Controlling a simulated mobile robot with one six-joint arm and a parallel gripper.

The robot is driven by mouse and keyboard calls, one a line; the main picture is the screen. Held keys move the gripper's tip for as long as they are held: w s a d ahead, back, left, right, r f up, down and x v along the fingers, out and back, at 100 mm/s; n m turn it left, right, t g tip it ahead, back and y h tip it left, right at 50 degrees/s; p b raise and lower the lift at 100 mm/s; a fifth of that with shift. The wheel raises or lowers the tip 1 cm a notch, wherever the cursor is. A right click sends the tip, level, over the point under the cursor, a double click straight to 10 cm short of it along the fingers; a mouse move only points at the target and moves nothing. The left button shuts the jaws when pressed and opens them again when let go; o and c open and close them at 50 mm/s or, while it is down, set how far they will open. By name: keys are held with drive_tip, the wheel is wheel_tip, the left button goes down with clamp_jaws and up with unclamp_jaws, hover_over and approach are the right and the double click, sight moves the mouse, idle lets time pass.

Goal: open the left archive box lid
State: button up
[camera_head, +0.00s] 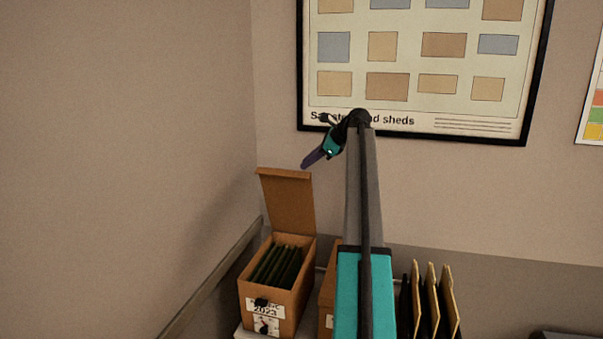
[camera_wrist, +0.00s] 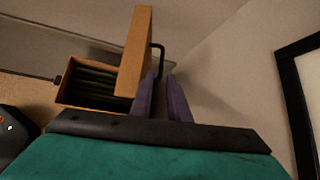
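The left archive box (camera_head: 296,308) is brown cardboard, with a white label and a black knob on its front. Dark green files stand inside it. Its lid (camera_head: 287,200) is open and stands upright at the back. In the wrist view the box (camera_wrist: 72,97) lies left of the fingers, with the lid (camera_wrist: 136,48) on edge beside them. My gripper (camera_head: 307,163) is above the lid's top right corner. In the wrist view its two purple fingers (camera_wrist: 162,98) are apart, with a narrow gap and nothing clearly held. A dark bent bar (camera_wrist: 161,52) shows beyond their tips.
A second brown box (camera_head: 327,300) is mostly hidden behind my arm. Several upright folders (camera_head: 434,300) stand to the right. A framed poster (camera_head: 420,135) hangs on the wall behind. A rail (camera_head: 210,282) runs along the left wall.

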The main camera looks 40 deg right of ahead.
drive_tip(key=shift+v, duration=2)
